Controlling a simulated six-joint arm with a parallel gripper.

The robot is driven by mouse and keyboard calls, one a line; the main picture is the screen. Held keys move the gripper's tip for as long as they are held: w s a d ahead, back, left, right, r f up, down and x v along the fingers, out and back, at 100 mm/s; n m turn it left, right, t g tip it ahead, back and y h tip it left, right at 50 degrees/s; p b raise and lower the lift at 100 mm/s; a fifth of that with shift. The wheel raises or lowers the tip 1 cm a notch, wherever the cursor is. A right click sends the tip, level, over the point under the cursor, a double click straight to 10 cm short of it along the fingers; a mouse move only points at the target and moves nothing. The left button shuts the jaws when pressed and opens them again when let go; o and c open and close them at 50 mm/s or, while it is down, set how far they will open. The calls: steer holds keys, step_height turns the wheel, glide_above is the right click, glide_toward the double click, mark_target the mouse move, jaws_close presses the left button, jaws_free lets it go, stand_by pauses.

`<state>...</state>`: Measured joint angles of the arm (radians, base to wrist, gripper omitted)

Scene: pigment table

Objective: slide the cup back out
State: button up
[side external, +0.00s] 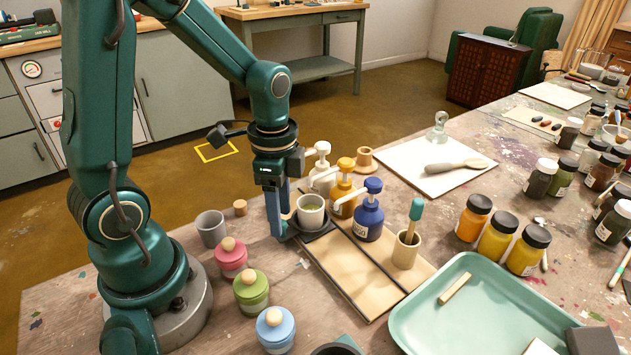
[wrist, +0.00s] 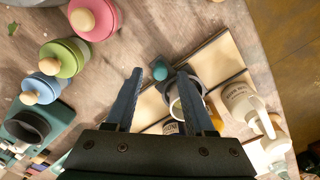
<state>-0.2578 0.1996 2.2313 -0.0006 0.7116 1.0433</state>
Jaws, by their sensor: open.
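In the wrist view, the two blue fingers (wrist: 158,76) are spread apart, and the right one covers part of the cup's rim (wrist: 174,106). Whether a finger touches the cup cannot be told.
A grey cup (side external: 210,229) and pink, green and blue lidded jars (side external: 251,291) stand left of the board. A beige pot (side external: 405,253) with a teal-handled tool stands on the board's right. A mint tray (side external: 470,318) lies at the front right.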

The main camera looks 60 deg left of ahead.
steer(key=shift+f, duration=0.45)
jaws_close()
stand_by(1.1)
